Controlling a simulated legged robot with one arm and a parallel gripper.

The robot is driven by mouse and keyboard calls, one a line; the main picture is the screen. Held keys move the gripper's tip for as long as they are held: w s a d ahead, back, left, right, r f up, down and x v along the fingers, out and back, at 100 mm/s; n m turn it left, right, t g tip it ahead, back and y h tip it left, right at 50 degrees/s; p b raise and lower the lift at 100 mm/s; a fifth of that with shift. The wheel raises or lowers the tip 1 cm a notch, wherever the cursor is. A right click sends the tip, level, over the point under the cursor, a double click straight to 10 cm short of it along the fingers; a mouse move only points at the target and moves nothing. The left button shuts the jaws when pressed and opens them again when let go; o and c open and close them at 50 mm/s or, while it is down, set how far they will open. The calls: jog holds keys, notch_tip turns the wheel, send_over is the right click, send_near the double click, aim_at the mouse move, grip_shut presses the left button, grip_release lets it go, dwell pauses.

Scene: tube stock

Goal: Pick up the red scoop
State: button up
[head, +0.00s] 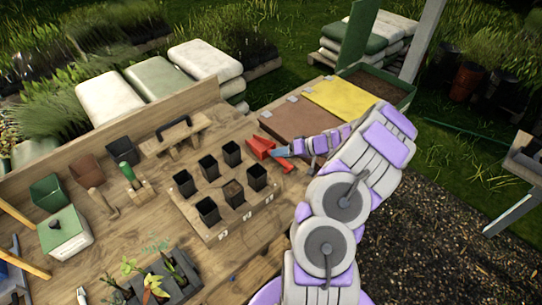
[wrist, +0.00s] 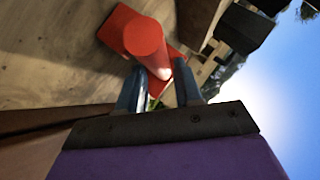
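The red scoop (head: 260,146) lies on the wooden bench, between the black pots and the brown panel in the head view. In the wrist view the scoop (wrist: 145,38) shows a round red end and a flat red part reaching between my fingers. My gripper (head: 279,152) is right beside the scoop in the head view, low over the bench. In the wrist view my gripper (wrist: 160,75) has its two blue-grey fingers apart, with red in the gap. I cannot tell whether either finger touches the scoop.
A wooden tray (head: 222,233) with several black pots stands left of the scoop. A brown panel (head: 300,117) and a yellow panel (head: 340,97) lie behind it.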

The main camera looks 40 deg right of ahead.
jog(key=shift+x, duration=0.8)
jog(key=shift+c, duration=0.2)
jog(key=shift+d, duration=0.1)
jog(key=shift+c, duration=0.7)
grip_shut()
